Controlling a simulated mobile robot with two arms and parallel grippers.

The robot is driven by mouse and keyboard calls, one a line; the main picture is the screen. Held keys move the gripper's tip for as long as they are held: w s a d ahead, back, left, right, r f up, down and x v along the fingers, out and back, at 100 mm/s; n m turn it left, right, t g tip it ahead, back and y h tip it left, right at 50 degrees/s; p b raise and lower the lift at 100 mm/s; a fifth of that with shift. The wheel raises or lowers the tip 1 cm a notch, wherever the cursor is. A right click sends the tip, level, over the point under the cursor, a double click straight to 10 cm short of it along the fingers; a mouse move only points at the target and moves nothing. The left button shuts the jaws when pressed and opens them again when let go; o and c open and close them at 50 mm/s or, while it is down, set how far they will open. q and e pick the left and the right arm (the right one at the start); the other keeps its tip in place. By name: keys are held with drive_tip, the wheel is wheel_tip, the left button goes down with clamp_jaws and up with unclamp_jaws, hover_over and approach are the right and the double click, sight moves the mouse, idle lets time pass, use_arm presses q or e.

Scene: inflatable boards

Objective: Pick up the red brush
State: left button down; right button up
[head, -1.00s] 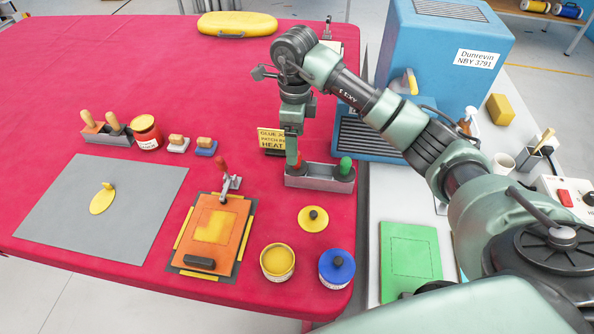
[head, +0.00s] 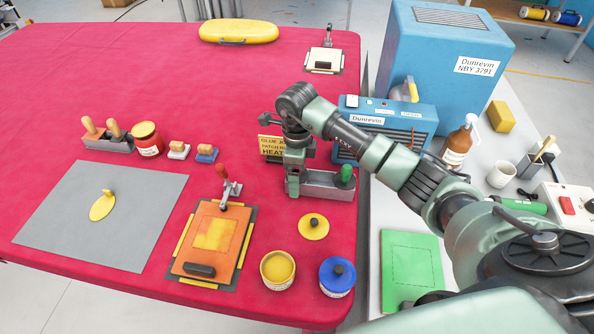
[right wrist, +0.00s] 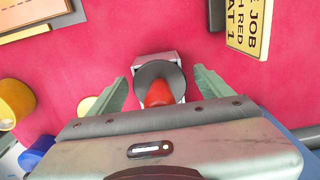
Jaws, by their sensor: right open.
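The red brush (right wrist: 158,94) shows in the right wrist view as an upright red handle on a dark round base, seen from above. My right gripper (right wrist: 160,84) is open, with one finger on each side of the brush. The fingers appear apart from it. In the head view my right gripper (head: 293,188) is at the left end of the grey metal holder (head: 322,190) and hides the red brush. A green-handled brush (head: 346,174) stands at the holder's right end. My left gripper is not in view.
A yellow sign (head: 271,146) stands just behind the gripper, and a blue heater box (head: 388,121) is behind the holder. A yellow lid (head: 313,226), a yellow pot (head: 278,268) and a blue pot (head: 337,276) lie in front. The orange board (head: 212,238) is to the left.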

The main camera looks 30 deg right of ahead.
drive_tip(key=c, duration=1.5)
drive_tip(key=shift+c, duration=0.2)
drive_tip(key=shift+r, duration=0.1)
wheel_tip(320, 180, up, 11)
drive_tip(key=shift+w+f+b, duration=0.1)
drive_tip(key=shift+f+b, duration=0.05)
drive_tip(key=shift+b, duration=0.9)
wheel_tip(320, 180, up, 9)
drive_tip(key=shift+p, duration=0.4)
drive_tip(key=o, duration=0.9)
drive_tip(key=c, duration=0.6)
